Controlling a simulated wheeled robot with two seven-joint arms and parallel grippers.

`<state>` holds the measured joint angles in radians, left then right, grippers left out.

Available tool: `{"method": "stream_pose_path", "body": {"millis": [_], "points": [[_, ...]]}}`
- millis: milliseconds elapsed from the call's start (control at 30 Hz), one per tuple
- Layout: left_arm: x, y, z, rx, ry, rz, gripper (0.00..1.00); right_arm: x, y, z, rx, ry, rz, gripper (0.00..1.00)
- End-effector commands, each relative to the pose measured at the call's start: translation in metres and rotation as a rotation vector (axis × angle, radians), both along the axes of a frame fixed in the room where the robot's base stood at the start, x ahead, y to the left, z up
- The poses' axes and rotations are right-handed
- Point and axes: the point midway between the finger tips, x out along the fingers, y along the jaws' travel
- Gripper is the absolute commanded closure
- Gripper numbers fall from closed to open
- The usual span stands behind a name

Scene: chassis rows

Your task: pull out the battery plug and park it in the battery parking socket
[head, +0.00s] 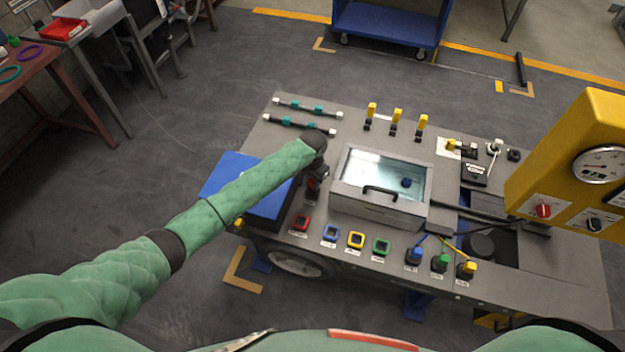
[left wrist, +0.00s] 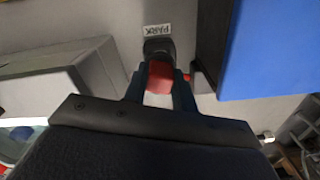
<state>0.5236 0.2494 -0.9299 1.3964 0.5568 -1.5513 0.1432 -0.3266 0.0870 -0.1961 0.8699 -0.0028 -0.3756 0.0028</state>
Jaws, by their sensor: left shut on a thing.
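My left gripper (head: 313,182) is shut on a red plug beside the blue battery box (head: 232,172). In the left wrist view the red plug (left wrist: 160,76) sits between the two fingers of the left gripper (left wrist: 160,84). Its far end meets or overlaps a black socket (left wrist: 158,48) with a "PARK" label (left wrist: 157,30) beyond it. I cannot tell whether the plug is seated in that socket or only in front of it. The blue battery box (left wrist: 270,45) is right of the fingers there. My right gripper is not in view.
A grey box with a clear lid and handle (head: 380,190) stands close right of the gripper. A yellow gauge post (head: 590,130) rises at right.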

Motion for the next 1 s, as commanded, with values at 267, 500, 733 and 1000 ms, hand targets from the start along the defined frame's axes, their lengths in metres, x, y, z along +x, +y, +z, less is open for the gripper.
{"method": "stream_pose_path", "body": {"millis": [267, 500, 733, 1000], "points": [[0.0, 0.0, -0.006, 0.0, 0.0, 0.0, 0.96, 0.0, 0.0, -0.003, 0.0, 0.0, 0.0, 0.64], [0.0, 0.0, -0.011, 0.0, 0.0, 0.0, 0.96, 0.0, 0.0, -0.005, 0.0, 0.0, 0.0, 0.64], [0.0, 0.0, -0.015, -0.001, -0.001, 0.0, 0.96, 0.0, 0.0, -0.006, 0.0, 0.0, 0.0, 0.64], [0.0, 0.0, -0.021, -0.001, -0.001, 0.0, 0.96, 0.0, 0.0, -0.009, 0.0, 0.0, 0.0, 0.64]]}}
